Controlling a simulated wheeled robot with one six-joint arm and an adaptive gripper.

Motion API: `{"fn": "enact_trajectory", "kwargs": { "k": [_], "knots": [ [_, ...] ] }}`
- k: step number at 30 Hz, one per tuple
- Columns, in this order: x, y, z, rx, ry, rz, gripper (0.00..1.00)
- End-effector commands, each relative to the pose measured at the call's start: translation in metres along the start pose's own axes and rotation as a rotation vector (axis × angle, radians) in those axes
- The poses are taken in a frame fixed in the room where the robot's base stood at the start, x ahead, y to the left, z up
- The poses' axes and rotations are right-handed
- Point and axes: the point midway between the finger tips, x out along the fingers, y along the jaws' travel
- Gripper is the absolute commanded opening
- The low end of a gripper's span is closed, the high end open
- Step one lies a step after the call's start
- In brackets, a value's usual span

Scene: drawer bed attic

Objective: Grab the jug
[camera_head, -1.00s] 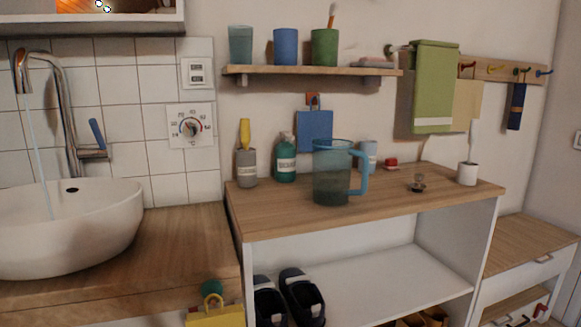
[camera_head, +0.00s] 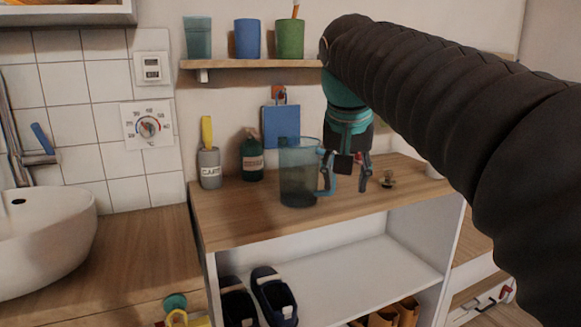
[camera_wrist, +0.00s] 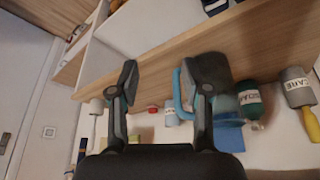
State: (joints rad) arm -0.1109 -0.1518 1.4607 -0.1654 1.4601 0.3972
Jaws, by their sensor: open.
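The jug (camera_head: 297,178) is a translucent blue-grey vessel standing upright on the wooden top of the shelf unit. Its light blue handle points right, towards my gripper (camera_head: 346,182). My gripper is open, with its fingers pointing down just right of the jug. In the head view its left finger overlaps the handle, and contact cannot be told. In the wrist view my gripper (camera_wrist: 168,78) is spread wide. The jug's blue handle (camera_wrist: 179,95) shows between the fingers, close to the right one. That finger hides most of the jug's body.
A grey bottle (camera_head: 209,168) and a green bottle (camera_head: 252,160) stand left of the jug. A small metal knob-like object (camera_head: 387,179) lies to the right. A wall shelf (camera_head: 235,64) with cups hangs above. A basin (camera_head: 45,240) is at far left.

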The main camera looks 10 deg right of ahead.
Motion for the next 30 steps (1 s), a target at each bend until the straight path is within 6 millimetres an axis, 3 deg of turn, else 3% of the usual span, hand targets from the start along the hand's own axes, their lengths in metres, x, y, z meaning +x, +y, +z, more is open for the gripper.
{"fn": "enact_trajectory", "kwargs": {
  "k": [1, 6, 10, 16, 20, 30],
  "knots": [
    [-0.01, -0.008, -0.02, 0.024, -0.004, 0.011, 0.48],
    [-0.033, -0.024, -0.063, 0.116, -0.011, 0.049, 0.48],
    [-0.043, -0.033, -0.083, 0.172, -0.014, 0.07, 0.48],
    [-0.048, -0.039, -0.095, 0.216, -0.016, 0.086, 0.48],
    [-0.036, -0.037, -0.095, 0.222, -0.018, 0.089, 0.48],
    [0.022, -0.033, -0.093, 0.221, -0.018, 0.088, 0.48]
  ]
}}
